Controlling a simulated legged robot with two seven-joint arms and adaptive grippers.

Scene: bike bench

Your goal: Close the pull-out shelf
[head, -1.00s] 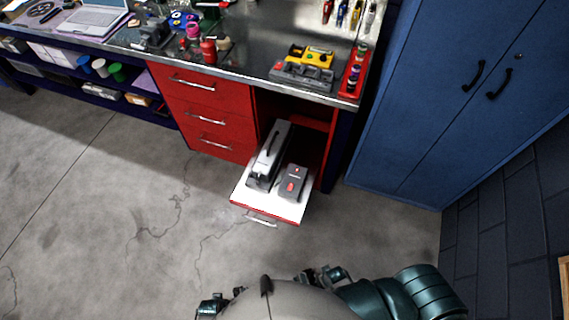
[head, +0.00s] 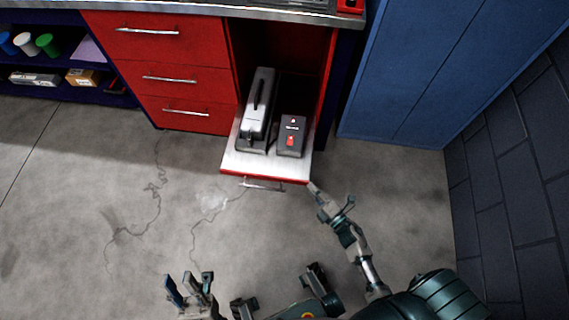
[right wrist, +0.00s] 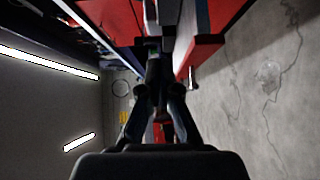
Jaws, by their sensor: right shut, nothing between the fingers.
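The pull-out shelf (head: 228,160) stands out of the red cabinet, with a pale top, a red front edge and a metal bar handle (head: 262,186). A grey long device (head: 256,112) and a dark box with a red switch (head: 291,136) sit on it. My right gripper (head: 314,188) is shut and empty, with its tips at the shelf's front right corner; I cannot tell whether they touch. In the right wrist view, the shut fingers (right wrist: 156,72) point toward the red cabinet parts. My left gripper (head: 190,288) is low over the floor, fingers apart, holding nothing visible.
Red drawers (head: 166,75) with bar handles are shut, left of the shelf. A blue cabinet (head: 420,75) stands to the right, and a dark brick wall (head: 505,180) is beyond it. The concrete floor (head: 90,215) before the shelf is clear.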

